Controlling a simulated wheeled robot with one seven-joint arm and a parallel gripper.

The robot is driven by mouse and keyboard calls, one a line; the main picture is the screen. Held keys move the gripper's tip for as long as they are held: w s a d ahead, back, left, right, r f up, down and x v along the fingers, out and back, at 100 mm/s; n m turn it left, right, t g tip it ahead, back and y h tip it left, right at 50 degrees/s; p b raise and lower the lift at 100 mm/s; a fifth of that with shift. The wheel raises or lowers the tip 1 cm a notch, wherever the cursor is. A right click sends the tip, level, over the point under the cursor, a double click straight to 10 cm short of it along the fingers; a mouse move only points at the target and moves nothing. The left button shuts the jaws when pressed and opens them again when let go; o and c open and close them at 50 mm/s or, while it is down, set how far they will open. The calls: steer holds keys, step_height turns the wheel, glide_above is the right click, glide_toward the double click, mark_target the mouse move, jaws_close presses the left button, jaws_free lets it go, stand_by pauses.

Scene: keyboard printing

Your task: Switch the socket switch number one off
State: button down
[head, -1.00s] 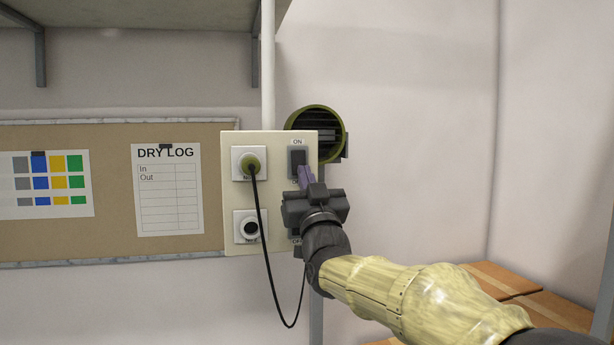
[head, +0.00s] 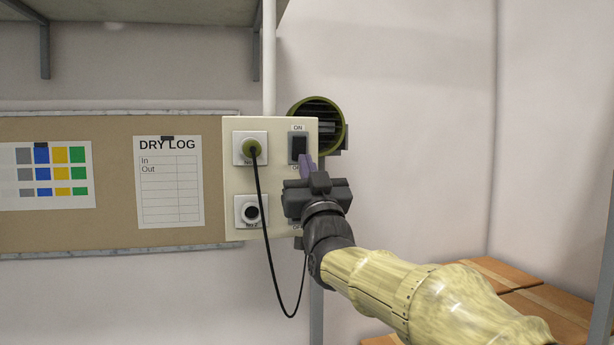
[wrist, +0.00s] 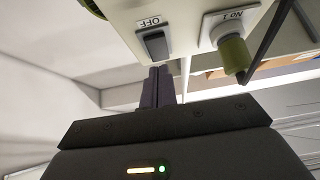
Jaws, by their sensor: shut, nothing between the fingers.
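The cream socket panel (head: 272,122) is on the wall. Its upper right holds a dark rocker switch (head: 299,147) with an ON label above and a partly covered OFF label below. The switch also shows in the wrist view (wrist: 155,45) beside its OFF label. To its left is socket No 1 (head: 238,139), with a green plug (head: 250,149) in it. My gripper (head: 307,161) is shut and empty, its purple fingertips at the switch's lower end. In the wrist view the fingertips (wrist: 160,72) appear just off the switch. I cannot tell which way the rocker is tilted.
Socket No 2 (head: 250,211) is empty. My gripper hides most of the lower right switch. A black cable (head: 268,255) hangs from the plug, left of my arm. A round green-rimmed vent (head: 338,107) is behind the panel. Cardboard boxes (head: 560,300) are at lower right.

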steer(key=s+d+f+b, duration=0.1)
steer(key=s+f+b, duration=0.5)
steer(key=f, duration=0.2)
steer(key=w+d+f+m+g+h, duration=0.15)
steer(key=d+f+g, duration=0.3)
steer(key=f, duration=1.05)
steer(key=d+f+g+h, duration=0.3)
steer(key=f+g, duration=0.3)
steer(key=f, duration=0.9)
steer(key=s+d+f+g, duration=0.2)
steer(key=s+f+g, duration=0.1)
steer(key=s+f, duration=0.4)
steer(key=s+d+f+m+g+h, duration=0.1)
steer(key=s+d+f+g, duration=0.2)
steer(key=s+f, duration=0.4)
steer(key=s+d+f+g+h, duration=0.1)
steer(key=s+d+f+g, duration=0.2)
steer(key=s+f+g, duration=0.2)
step_height(320, 180, down, 4)
steer(key=shift+s+r, duration=0.1)
steer(key=shift+s, duration=0.85)
steer(key=shift+m+g, duration=0.25)
